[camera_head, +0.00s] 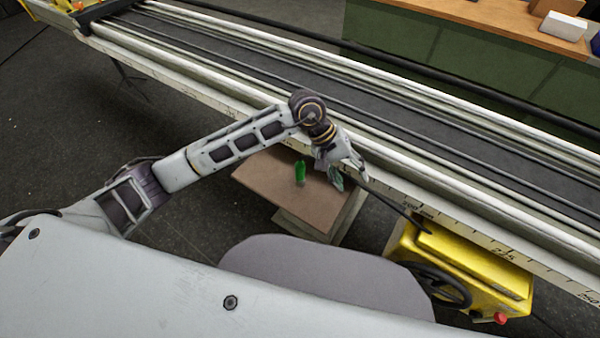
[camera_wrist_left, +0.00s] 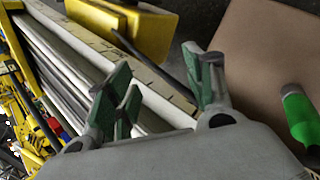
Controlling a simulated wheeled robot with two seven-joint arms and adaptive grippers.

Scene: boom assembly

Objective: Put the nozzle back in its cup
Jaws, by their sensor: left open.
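A small green upright piece (camera_head: 300,171) with a pale lower end stands on a brown-topped stand (camera_head: 270,185). It also shows at the right edge of the left wrist view (camera_wrist_left: 298,112). I cannot tell whether it is the nozzle or the cup. My left gripper (camera_head: 348,176) is open just right of the green piece, over the stand's right edge; its green-padded fingers (camera_wrist_left: 162,82) are spread. A thin black hose or rod (camera_head: 392,208) runs from the yellow machine to near the fingers, and I see no grip on it. My right gripper is not in view.
A long white-railed beam (camera_head: 440,150) with a marked scale crosses behind my left arm. A yellow machine (camera_head: 465,265) with a black wheel or coil stands at the lower right. A green cabinet (camera_head: 450,65) with a wooden top is at the back. Dark floor is clear at left.

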